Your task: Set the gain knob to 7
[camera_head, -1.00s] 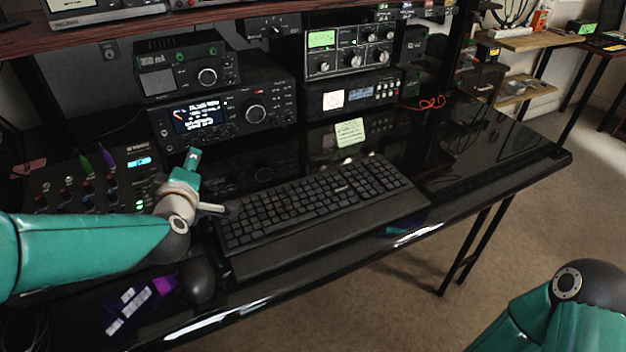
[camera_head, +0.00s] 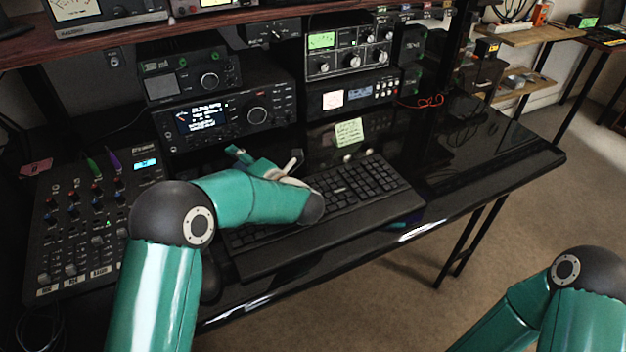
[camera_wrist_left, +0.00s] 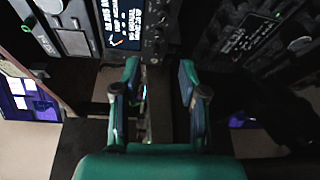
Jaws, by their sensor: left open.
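The tuner (camera_head: 349,48), a dark box with a lit green meter and several round knobs, stands on top of a lower unit at the back of the desk. Its knob labels and settings are too small to read, so I cannot tell which knob is gain. My left gripper (camera_head: 248,160) is over the back left of the keyboard, in front of the large radio, well apart from the tuner. In the left wrist view its two teal fingers (camera_wrist_left: 158,76) are spread with nothing held between them. My right gripper is out of view.
The large radio (camera_head: 227,118) with a lit display stands left of the tuner, a smaller radio (camera_head: 188,68) on it. A keyboard (camera_head: 365,190) lies below my left arm. The desk's right (camera_head: 490,150) is clear.

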